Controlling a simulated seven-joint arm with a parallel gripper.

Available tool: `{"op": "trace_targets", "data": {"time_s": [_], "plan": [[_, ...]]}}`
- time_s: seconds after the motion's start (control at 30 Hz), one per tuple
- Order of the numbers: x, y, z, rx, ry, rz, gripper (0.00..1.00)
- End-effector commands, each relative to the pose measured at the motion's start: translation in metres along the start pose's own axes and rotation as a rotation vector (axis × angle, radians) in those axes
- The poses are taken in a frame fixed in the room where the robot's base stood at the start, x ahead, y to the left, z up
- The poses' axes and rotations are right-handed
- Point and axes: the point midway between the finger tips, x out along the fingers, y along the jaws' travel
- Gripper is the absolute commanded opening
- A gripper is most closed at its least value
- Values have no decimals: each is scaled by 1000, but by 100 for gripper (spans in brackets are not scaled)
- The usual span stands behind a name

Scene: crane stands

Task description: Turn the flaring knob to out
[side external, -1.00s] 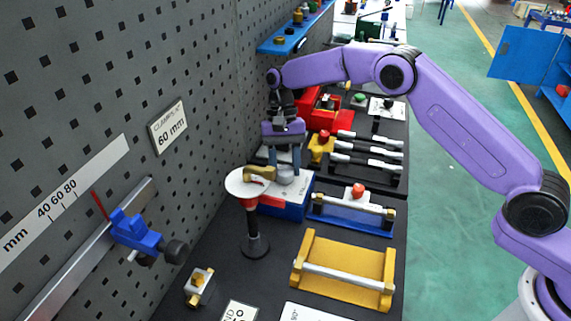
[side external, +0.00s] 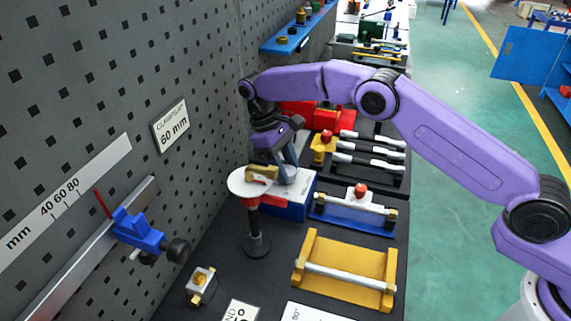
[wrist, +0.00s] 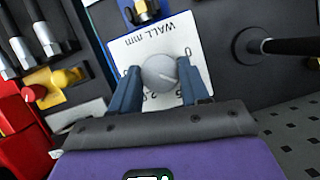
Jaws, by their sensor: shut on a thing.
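A round grey knob (wrist: 159,73) with a pale pointer line sits on a white plate (wrist: 126,57) lettered "WALL mm" in the wrist view, with partly covered numbers around it. No "out" mark is readable. My gripper (wrist: 158,70) is shut on this knob, one finger on each side. In the side view, my gripper (side external: 284,165) reaches down to the white-topped blue box (side external: 287,209); the knob is mostly hidden by the fingers there. The wrist above is turned and leans to the left.
A black stand (side external: 256,225) with a white disc (side external: 240,182) and yellow piece stands close in front of the box. A blue holder with a red knob (side external: 360,189) is to the right. The pegboard wall (side external: 215,80) is close on the left.

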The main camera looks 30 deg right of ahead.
Motion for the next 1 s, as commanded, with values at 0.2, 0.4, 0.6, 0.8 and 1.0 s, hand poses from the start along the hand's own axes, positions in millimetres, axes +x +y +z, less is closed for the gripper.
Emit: {"op": "trace_targets", "data": {"time_s": [0.2,0.4,0.6,0.8,1.0], "plan": [[-1,-2,0,-190,1,81,15],[-1,-3,1,-367,1,154,15],[0,-4,1,-539,0,225,15],[0,-4,2,-689,1,286,15],[1,-5,2,-801,0,332,15]]}}
